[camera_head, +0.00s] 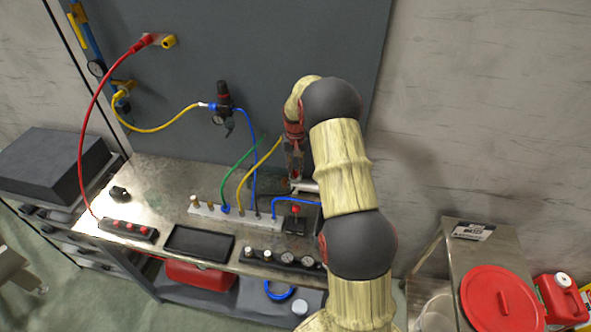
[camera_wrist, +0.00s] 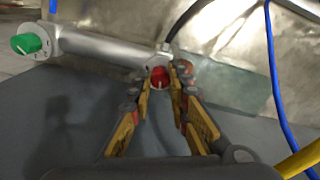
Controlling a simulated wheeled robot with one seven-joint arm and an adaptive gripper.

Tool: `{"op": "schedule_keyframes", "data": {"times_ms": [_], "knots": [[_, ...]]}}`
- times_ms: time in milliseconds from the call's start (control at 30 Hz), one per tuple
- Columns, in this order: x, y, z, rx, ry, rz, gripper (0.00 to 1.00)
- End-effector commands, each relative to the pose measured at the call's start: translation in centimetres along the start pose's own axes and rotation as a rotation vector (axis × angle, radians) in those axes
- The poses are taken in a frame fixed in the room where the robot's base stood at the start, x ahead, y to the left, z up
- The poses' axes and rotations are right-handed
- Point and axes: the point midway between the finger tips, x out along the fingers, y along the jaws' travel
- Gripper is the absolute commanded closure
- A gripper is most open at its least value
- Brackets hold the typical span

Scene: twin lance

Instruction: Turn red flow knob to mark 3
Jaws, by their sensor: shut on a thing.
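The red flow knob (camera_wrist: 159,77) shows in the wrist view at the near end of a silver cylinder (camera_wrist: 100,50). My gripper (camera_wrist: 161,73) is shut on the red knob, with one yellow-and-grey finger on either side of it. The mark numbers cannot be read. A green knob (camera_wrist: 26,43) sits at the cylinder's far left end, apart from my fingers. In the head view, my gripper (camera_head: 295,174) points down over the back right of the bench, and my arm and gripper hide the red knob.
A manifold (camera_head: 208,211) with yellow, green and blue hoses stands on the metal bench. A blue hose (camera_wrist: 275,80) and a yellow hose (camera_wrist: 300,160) run right of my fingers. A black tray (camera_head: 198,243) lies at the front. A red lid (camera_head: 500,298) is at lower right.

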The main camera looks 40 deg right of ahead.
Motion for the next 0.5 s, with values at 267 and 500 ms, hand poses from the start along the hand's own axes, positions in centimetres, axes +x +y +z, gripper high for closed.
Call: {"op": "schedule_keyframes", "data": {"times_ms": [267,500], "knots": [[-0.07,-0.05,-0.02,0.134,0.001,-0.001,1.00],[-0.08,-0.06,-0.04,0.180,0.001,-0.001,1.00]]}}
